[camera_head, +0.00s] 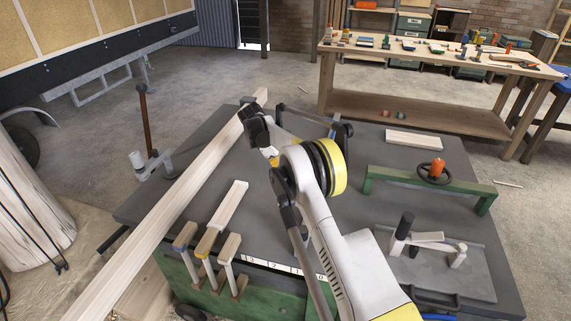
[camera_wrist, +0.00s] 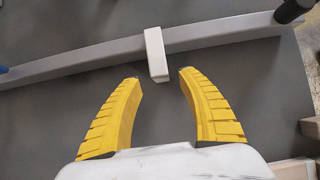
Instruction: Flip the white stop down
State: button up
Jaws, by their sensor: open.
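The white stop (camera_wrist: 157,55) is a small pale block in the wrist view. It lies across a long grey rail (camera_wrist: 90,63), and its near end sticks out past the rail's near edge. My gripper (camera_wrist: 159,77) is open and empty, with a yellow finger on either side below the stop. The stop's near end shows in line with the gap between the fingertips. I see no contact, and the height between them is hard to judge. In the head view my arm hides the stop and most of the fingers.
A dark knob (camera_wrist: 292,10) stands at the rail's right end. In the head view a long wooden beam (camera_head: 180,195) crosses the grey table (camera_head: 290,225). A green bracket (camera_head: 400,178) and a flat fixture (camera_head: 470,275) lie at the right. A workbench (camera_head: 440,110) stands behind.

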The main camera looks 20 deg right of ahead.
jog(key=v, duration=0.9)
jog(key=shift+a, duration=0.1)
jog(key=s+r+m+t+y, duration=0.1)
jog(key=s+r+m+t, duration=0.15)
jog(key=r, duration=0.55)
jog(key=s+r+m+t+y, duration=0.1)
jog(key=s+r, duration=0.3)
jog(key=r, duration=0.4)
jog(key=s+a+r+m+t+y, duration=0.1)
jog(key=s+r+m+t, duration=0.3)
jog(key=s, duration=0.9)
jog(key=s+a+f+m+t+y, duration=0.1)
jog(key=s+f, duration=0.3)
jog(key=s, duration=0.6)
jog(key=s+a+f+m+t+y, duration=0.1)
jog(key=s+f, duration=0.4)
jog(key=s, duration=0.5)
jog(key=shift+s+a+m+t, duration=0.4)
jog(key=shift+m+t, duration=0.25)
jog(key=shift+m, duration=0.2)
